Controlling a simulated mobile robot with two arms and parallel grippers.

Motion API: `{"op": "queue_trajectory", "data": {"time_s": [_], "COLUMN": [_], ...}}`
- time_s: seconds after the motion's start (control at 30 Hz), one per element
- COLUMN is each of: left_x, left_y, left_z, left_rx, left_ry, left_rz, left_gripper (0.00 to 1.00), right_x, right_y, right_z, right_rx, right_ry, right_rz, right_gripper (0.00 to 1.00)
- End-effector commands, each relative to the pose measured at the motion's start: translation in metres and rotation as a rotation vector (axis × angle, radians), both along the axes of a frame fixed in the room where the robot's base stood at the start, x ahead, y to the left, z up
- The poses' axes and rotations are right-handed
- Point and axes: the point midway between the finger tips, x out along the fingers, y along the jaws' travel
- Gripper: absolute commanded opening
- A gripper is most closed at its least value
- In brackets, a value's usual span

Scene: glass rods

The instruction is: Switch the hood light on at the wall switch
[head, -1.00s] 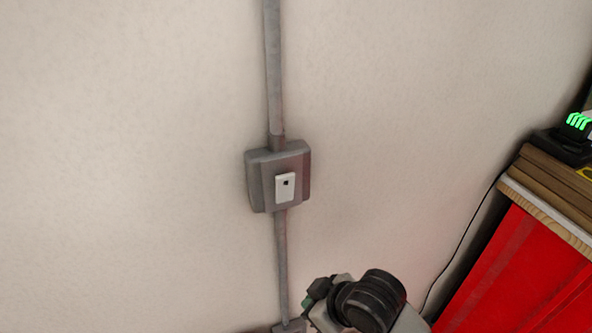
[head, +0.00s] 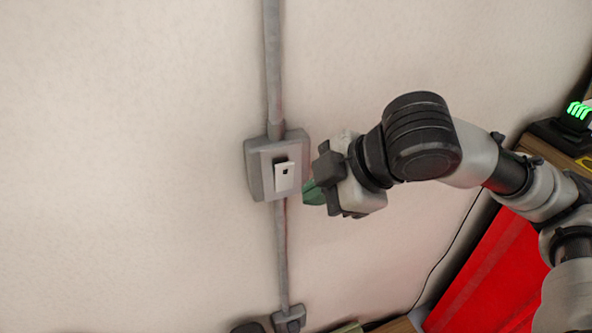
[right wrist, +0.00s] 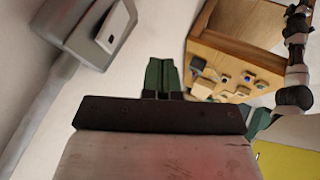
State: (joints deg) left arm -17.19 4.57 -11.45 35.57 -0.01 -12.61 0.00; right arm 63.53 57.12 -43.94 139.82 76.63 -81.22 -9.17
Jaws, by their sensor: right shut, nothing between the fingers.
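The wall switch is a grey box (head: 259,178) with a white rocker (head: 285,176) that bears a small dark mark. It is fixed on a grey conduit on the pale wall, near the middle of the head view. In the right wrist view the white rocker (right wrist: 116,27) and its box (right wrist: 82,32) show at the upper left. My right gripper (head: 308,192) is just right of the box in the head view, with a visible gap to the rocker. Its green fingers (right wrist: 162,75) are together and empty in the right wrist view. My left gripper is not in view.
A grey conduit (head: 273,70) runs up and down the wall to a lower fitting (head: 289,318). A red cabinet (head: 490,270) stands at the right. A wooden box (right wrist: 232,55) with several small items shows in the right wrist view. The wall left of the switch is bare.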

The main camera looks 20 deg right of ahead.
Motion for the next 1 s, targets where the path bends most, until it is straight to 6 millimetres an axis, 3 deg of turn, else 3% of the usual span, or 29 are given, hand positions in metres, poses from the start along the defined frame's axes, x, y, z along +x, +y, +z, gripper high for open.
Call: {"op": "queue_trajectory", "data": {"time_s": [0.2,0.4,0.83,1.0], "left_x": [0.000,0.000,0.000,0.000], "left_y": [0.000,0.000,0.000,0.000], "left_z": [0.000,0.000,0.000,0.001], "left_rx": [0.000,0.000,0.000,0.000], "left_ry": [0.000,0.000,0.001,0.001], "left_rz": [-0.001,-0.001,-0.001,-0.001], "left_gripper": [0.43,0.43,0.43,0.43], "right_x": [-0.010,-0.018,-0.020,-0.015], "right_y": [-0.023,-0.033,-0.034,-0.029], "right_z": [0.038,0.054,0.056,0.047], "right_rx": [-0.037,-0.040,-0.038,-0.038], "right_ry": [-0.014,-0.010,-0.006,-0.005], "right_rz": [-0.007,-0.014,-0.014,-0.013], "right_gripper": [0.00,0.00,0.00,0.00]}}
